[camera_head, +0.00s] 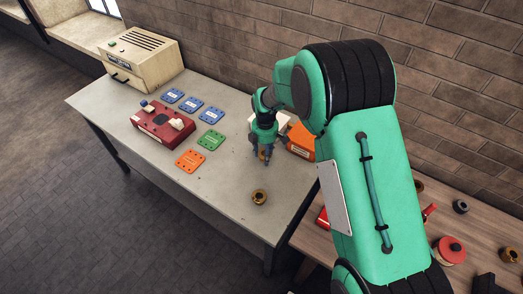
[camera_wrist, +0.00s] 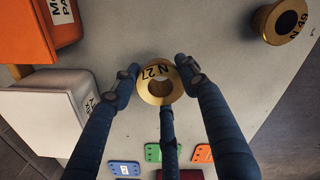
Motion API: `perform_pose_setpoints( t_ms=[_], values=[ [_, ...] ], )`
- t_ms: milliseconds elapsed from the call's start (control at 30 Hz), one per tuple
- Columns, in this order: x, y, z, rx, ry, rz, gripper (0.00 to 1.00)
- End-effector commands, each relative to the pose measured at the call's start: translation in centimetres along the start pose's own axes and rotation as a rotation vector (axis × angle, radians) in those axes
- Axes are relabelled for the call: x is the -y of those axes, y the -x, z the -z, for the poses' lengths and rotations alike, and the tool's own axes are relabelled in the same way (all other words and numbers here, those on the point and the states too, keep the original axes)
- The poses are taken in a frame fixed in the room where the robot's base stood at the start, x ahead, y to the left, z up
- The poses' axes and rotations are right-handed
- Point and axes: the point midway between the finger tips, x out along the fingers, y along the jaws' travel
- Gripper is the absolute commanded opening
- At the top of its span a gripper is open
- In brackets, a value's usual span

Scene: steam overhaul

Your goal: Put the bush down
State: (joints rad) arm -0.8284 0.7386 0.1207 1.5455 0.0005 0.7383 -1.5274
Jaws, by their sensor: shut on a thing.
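My gripper (camera_wrist: 160,78) is shut on a brass-coloured bush (camera_wrist: 155,96) marked "N 27" in the wrist view. The bush shows its round flange and dark bore between the fingers. In the head view my gripper (camera_head: 264,153) points down over the grey table (camera_head: 232,205), close to an orange box; the held bush is mostly hidden there. I cannot tell whether the bush touches the table. A second bush (camera_head: 259,197), marked "N 49" in the wrist view (camera_wrist: 281,22), stands on the table nearer the front, apart from my gripper.
An orange box (camera_head: 301,142) and a white box (camera_wrist: 42,118) stand beside my gripper. Blue, green and orange plates (camera_head: 190,160) and a red fixture (camera_head: 158,124) lie left. A beige cabinet (camera_head: 138,58) stands at the far left. The table's front middle is mostly clear.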

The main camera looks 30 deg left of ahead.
Motion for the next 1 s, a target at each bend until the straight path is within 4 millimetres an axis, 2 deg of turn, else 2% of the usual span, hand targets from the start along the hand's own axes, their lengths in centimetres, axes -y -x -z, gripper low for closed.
perform_pose_setpoints(
  t_ms=[200,400,867,1000],
  values=[
    [-3.4,-0.3,0.1,0.0,0.0,-0.003,0.03],
    [-5.3,-0.5,0.1,0.0,0.0,-0.002,0.03],
    [-5.9,-0.4,0.1,0.0,0.0,-0.002,0.03],
    [-5.9,-1.2,0.1,0.0,0.0,-0.001,0.03]
  ],
)
